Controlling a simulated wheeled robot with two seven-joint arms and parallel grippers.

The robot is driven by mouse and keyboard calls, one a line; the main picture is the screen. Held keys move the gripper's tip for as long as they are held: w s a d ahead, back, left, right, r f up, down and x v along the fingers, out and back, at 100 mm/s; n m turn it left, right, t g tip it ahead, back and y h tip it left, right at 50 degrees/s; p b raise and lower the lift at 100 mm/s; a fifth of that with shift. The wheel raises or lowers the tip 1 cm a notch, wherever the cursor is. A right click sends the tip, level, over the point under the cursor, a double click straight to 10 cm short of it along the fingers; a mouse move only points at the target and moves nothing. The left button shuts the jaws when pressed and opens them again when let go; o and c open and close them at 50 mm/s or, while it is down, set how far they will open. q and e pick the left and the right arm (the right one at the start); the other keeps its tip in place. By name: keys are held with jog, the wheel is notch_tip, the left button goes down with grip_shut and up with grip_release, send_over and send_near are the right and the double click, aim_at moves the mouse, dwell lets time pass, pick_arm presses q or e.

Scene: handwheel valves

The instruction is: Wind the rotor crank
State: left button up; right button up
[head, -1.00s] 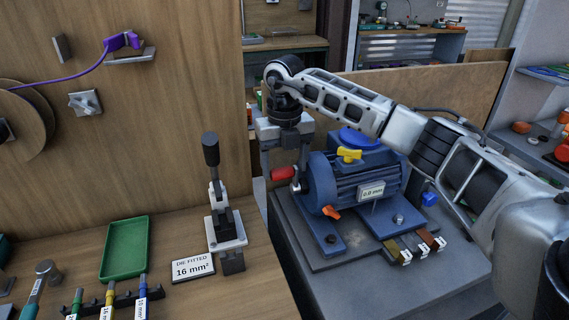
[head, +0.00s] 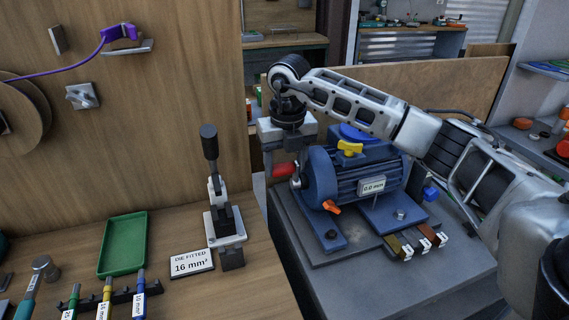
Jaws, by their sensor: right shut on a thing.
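A blue motor (head: 345,178) stands on a grey bench with a label reading 0.0 mm or similar on its side. The rotor crank shows at the motor's left end, with a red handle (head: 284,170) and a dark arm (head: 296,179). My right gripper (head: 286,160) comes down over the crank from above, its fingers around the red handle and shut on it. The fingers hide part of the handle. My left gripper is not in the head view.
A lever press (head: 224,215) and a "DIE FITTED 16 mm²" sign (head: 192,263) stand on the wooden bench at left, beside a green tray (head: 124,244). A yellow knob (head: 349,148) and orange lever (head: 331,207) stick out from the motor.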

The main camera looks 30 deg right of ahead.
jog(key=shift+s+f+t+b, duration=0.45)
jog(key=shift+t+b, duration=0.35)
jog(key=shift+b, duration=0.35)
pick_arm(q)
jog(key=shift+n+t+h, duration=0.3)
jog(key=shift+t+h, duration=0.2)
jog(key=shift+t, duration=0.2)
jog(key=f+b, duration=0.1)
jog(key=b, duration=0.2)
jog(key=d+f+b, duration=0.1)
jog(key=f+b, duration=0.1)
jog(key=b, duration=0.1)
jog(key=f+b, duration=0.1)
jog(key=b, duration=0.2)
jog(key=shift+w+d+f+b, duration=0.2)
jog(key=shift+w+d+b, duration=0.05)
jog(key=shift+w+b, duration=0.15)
pick_arm(e)
jog(key=s+t, duration=0.1)
jog(key=t, duration=0.1)
jog(key=s+t+h, duration=0.1)
jog(key=t, duration=0.1)
jog(key=shift+s+a+f, duration=0.15)
jog(key=shift+a+f, duration=0.05)
jog(key=shift+a, duration=0.2)
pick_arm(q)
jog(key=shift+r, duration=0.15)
pick_arm(e)
jog(key=shift+r, duration=0.1)
jog(key=o, duration=0.7)
